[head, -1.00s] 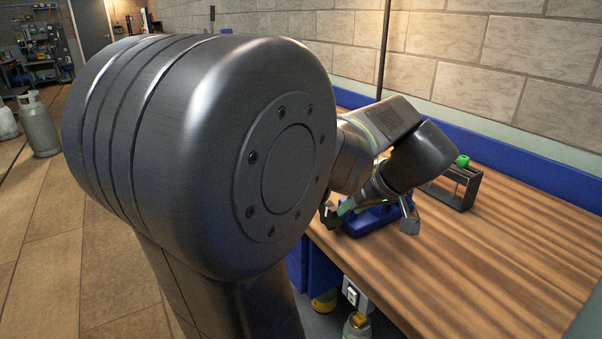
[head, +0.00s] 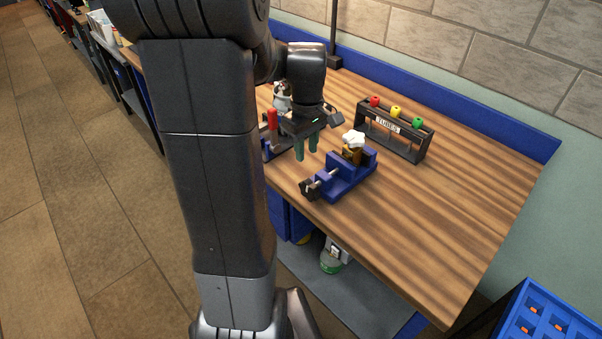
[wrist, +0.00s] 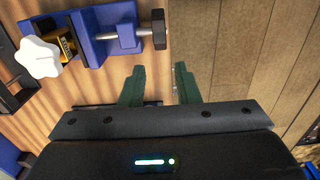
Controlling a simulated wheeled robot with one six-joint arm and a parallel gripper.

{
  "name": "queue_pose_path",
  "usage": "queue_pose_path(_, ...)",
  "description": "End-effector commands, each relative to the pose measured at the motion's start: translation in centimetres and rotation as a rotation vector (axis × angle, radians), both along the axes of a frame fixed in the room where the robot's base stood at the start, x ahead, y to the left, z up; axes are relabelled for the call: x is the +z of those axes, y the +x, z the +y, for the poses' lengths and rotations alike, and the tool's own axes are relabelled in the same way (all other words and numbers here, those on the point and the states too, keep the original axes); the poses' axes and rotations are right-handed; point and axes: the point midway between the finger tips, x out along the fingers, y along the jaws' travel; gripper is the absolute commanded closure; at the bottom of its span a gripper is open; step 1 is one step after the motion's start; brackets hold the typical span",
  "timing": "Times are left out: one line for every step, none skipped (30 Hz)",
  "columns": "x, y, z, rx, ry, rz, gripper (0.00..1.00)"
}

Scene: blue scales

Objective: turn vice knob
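The blue vice (head: 345,180) sits on the wooden workbench. Its dark knob (head: 308,190) is at the end of a metal screw, pointing toward the bench's front edge. A brass-coloured block (head: 352,153) with a white star-shaped handle (head: 353,138) is in the vice jaws. My gripper (head: 306,157) points down with green fingers, left of the vice and above the bench. The wrist view shows the fingers (wrist: 160,70) apart with nothing between them. The vice knob there (wrist: 159,29) is just beyond the fingertips in the picture, and nothing touches it.
A black rack labelled TUBES (head: 392,142) with red, yellow and green caps stands behind the vice. A red-handled item (head: 272,119) is partly hidden beside my arm. A blue bin (head: 545,315) is at the lower right. The right part of the workbench (head: 450,210) is clear.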

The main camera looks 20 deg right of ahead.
Motion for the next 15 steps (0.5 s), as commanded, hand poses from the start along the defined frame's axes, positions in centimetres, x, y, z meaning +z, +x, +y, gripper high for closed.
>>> queue_pose_path(-0.2,0.0,0.0,0.002,-0.002,0.004,0.71)
queue_pose_path(-0.5,0.0,0.0,0.002,-0.001,0.005,0.71)
queue_pose_path(-0.9,0.0,0.0,0.002,0.0,0.005,0.71)
queue_pose_path(-1.3,0.0,0.0,0.002,0.0,0.005,0.71)
queue_pose_path(-1.8,-0.1,0.0,0.001,0.0,0.007,0.71)
queue_pose_path(-2.4,-0.1,0.0,0.001,0.001,0.007,0.71)
queue_pose_path(-3.0,-0.1,0.1,0.001,0.001,0.007,0.71)
queue_pose_path(-3.6,-0.1,0.1,0.001,0.001,0.007,0.71)
queue_pose_path(-4.5,-0.1,0.1,0.001,0.002,0.008,0.71)
queue_pose_path(-5.1,-0.1,0.1,0.001,0.003,0.009,0.71)
queue_pose_path(-5.8,-0.1,0.1,0.001,0.002,0.008,0.71)
queue_pose_path(-6.5,-0.1,0.1,0.001,0.002,0.007,0.71)
queue_pose_path(-7.1,-0.1,0.1,0.001,0.003,0.009,0.71)
queue_pose_path(-7.7,-0.1,0.1,0.001,0.002,0.007,0.71)
queue_pose_path(-8.5,-0.1,0.1,0.001,0.002,0.007,0.71)
